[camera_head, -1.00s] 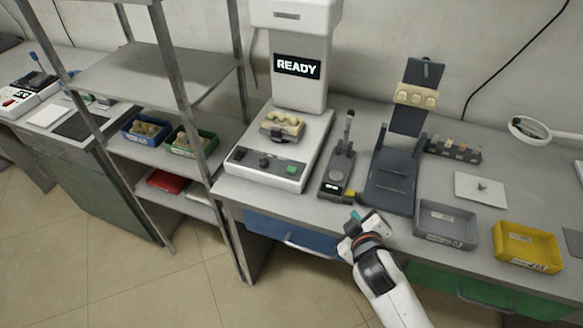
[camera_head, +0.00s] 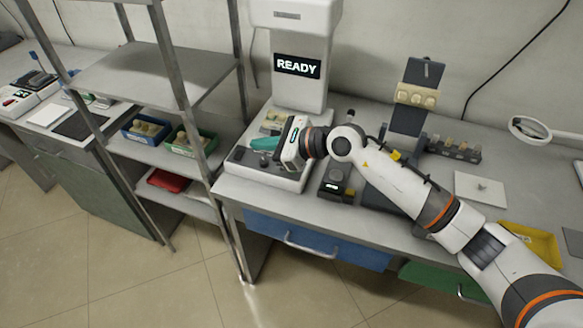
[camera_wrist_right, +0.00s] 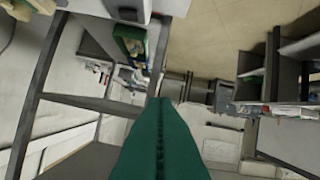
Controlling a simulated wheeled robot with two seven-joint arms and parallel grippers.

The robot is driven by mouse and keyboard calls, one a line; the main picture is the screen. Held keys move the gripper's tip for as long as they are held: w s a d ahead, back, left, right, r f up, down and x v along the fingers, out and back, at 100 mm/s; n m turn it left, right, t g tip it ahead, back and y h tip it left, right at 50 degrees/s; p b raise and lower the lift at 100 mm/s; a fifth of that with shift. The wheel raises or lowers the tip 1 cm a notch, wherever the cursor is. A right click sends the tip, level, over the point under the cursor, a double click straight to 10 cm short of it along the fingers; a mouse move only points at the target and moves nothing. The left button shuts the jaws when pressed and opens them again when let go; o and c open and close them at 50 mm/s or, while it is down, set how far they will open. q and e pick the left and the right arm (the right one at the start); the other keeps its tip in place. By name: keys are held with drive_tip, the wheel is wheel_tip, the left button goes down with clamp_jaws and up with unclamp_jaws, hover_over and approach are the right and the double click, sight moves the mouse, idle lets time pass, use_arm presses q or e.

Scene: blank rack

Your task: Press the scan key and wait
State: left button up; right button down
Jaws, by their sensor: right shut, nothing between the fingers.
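The scanner (camera_head: 240,165) is a white machine with a flat base and a tall head. Its dark screen (camera_head: 298,67) reads READY. My right gripper (camera_head: 252,143) is over the front of the base, its teal fingers pointing left, shut and empty. Its hand covers the place where the green key showed earlier, so the key is hidden and I cannot tell whether anything touches it. In the right wrist view the green fingers (camera_wrist_right: 160,103) are together. A small tray (camera_head: 272,119) with pale items sits on the scanner, partly hidden by the hand. My left gripper is not in view.
A metal shelf (camera_head: 150,75) with blue (camera_head: 136,138) and green bins (camera_head: 180,147) stands to the left. A dark stand (camera_head: 410,112) and a yellow bin (camera_head: 540,240) are to the right. My right arm crosses above the bench.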

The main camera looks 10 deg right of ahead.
drive_tip(key=w+d+f+n+h, duration=0.2)
drive_tip(key=w+d+n+h, duration=0.1)
drive_tip(key=d, duration=0.5)
drive_tip(key=w+h, duration=0.1)
drive_tip(key=h, duration=0.1)
drive_tip(key=shift+w+f+h, duration=0.15)
drive_tip(key=shift+w+h, duration=0.25)
drive_tip(key=shift+f, duration=0.15)
wheel_tip(320, 180, down, 8)
drive_tip(key=b, duration=0.4)
drive_tip(key=shift+a+b, duration=0.1)
drive_tip(key=shift+b, duration=0.3)
drive_tip(key=shift+f+b, duration=0.3)
idle(0.6)
drive_tip(key=shift+f+b, duration=0.4)
drive_tip(key=shift+b, duration=0.2)
